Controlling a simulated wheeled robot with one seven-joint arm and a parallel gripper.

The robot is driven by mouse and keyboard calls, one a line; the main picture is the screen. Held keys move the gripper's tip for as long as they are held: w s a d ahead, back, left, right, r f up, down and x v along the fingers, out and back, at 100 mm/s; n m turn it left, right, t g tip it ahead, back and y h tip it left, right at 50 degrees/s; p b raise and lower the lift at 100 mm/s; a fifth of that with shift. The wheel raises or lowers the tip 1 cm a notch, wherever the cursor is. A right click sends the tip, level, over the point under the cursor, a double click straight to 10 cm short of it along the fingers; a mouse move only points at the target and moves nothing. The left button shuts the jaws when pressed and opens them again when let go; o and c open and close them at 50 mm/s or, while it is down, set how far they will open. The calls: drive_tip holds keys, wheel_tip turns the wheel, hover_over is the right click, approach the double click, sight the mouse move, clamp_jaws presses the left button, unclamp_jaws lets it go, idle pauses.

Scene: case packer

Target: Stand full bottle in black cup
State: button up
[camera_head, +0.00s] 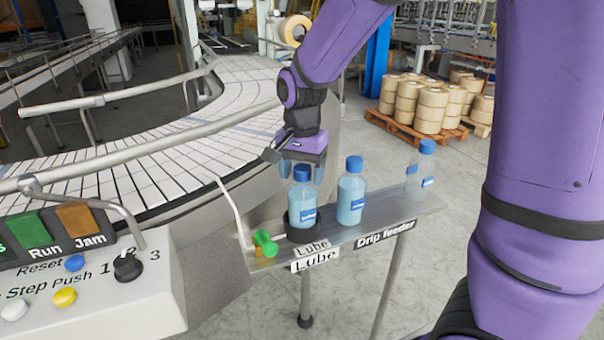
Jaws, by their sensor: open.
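A bottle (302,203) filled with pale blue liquid, with a blue cap and blue label, stands upright in the black cup (302,233) at the left of the metal shelf. The cup surrounds the bottle's base, and its inside is hidden. My gripper (301,177) points down over this bottle, with its open fingers at either side of the cap. Contact with the cap cannot be made out. A second full bottle (350,198) stands upright just to the right. A third, clear bottle (424,165) that looks mostly empty stands at the shelf's right end.
The narrow shelf (385,212) carries "Lube" and "Drip feeder" labels. A green knob (265,243) and a thin upright lever (233,208) are left of the cup. A control panel (95,285) is at lower left, and a railed conveyor (160,150) curves behind.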

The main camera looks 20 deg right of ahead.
wheel_tip(320, 180, up, 12)
idle(0.4)
drive_tip(key=s+d+r+n+t, duration=0.1)
drive_tip(key=s+d+n+t, duration=0.1)
drive_tip(key=s, duration=0.8)
drive_tip(key=s+d+r+n+t, duration=0.1)
drive_tip(key=s+d+n+t, duration=0.2)
drive_tip(key=s, duration=0.8)
drive_tip(key=d+n, duration=0.2)
drive_tip(key=n, duration=0.2)
drive_tip(key=shift+r, duration=0.3)
